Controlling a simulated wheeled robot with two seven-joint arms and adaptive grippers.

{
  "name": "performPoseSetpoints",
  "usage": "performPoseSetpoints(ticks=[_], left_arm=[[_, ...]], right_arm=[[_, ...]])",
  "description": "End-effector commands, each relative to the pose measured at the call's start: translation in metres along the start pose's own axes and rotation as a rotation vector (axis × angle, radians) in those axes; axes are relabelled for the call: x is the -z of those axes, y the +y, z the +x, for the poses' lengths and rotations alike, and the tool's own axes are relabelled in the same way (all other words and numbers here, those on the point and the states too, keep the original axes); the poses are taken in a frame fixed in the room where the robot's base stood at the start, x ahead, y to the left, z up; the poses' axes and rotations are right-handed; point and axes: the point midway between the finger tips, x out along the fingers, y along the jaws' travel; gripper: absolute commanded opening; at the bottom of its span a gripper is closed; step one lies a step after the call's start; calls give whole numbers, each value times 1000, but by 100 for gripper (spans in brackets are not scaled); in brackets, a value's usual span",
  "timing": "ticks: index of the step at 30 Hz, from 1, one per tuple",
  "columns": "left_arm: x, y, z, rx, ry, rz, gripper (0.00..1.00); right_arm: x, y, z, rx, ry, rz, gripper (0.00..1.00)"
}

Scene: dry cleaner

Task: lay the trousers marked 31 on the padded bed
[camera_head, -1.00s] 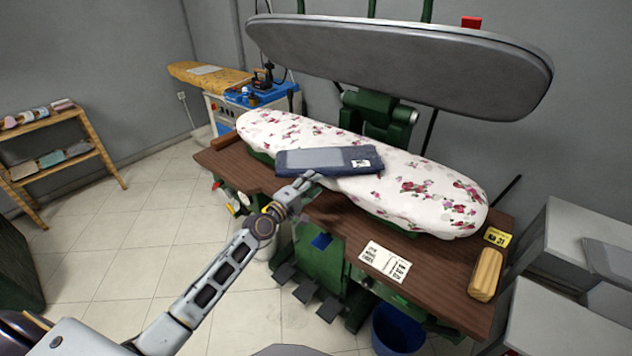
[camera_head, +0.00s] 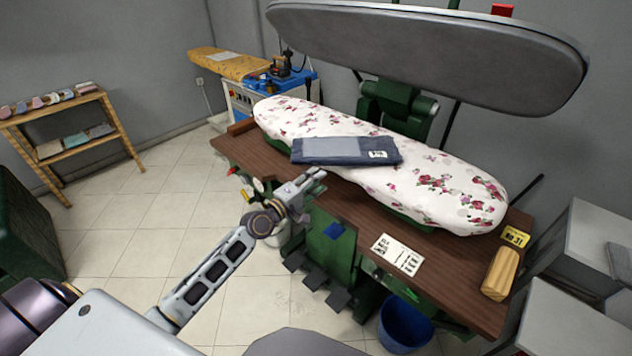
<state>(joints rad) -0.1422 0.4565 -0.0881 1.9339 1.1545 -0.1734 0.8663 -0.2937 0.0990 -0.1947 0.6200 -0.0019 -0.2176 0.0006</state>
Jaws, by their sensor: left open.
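The folded dark blue trousers (camera_head: 350,153) lie flat on the floral padded bed (camera_head: 440,190) of the press, left of its middle, with a lighter grey patch on top. A small white tag (camera_head: 378,155) sits on their right end; its print is too small to read. My left gripper (camera_head: 312,180) is open and empty, in front of and below the trousers near the table's front edge, apart from them. My right gripper is out of view.
The grey upper press plate (camera_head: 430,55) is raised above the bed. A yellow card marked 31 (camera_head: 515,237), a wooden block (camera_head: 501,273) and a printed sheet (camera_head: 398,254) lie on the brown table (camera_head: 450,292). A blue bin (camera_head: 404,325) stands below.

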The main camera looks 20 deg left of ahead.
Motion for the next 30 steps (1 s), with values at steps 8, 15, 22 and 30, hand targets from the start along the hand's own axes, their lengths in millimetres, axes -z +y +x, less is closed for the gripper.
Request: performPoseSetpoints(ticks=[8,15,22,30], left_arm=[[0,0,0,0,0,0,40],[0,0,0,0,0,0,40],[4,-17,0,27,11,23,40],[23,-118,-13,194,57,171,40]], right_arm=[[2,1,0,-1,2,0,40],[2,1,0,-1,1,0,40],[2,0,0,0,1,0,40],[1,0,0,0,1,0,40]])
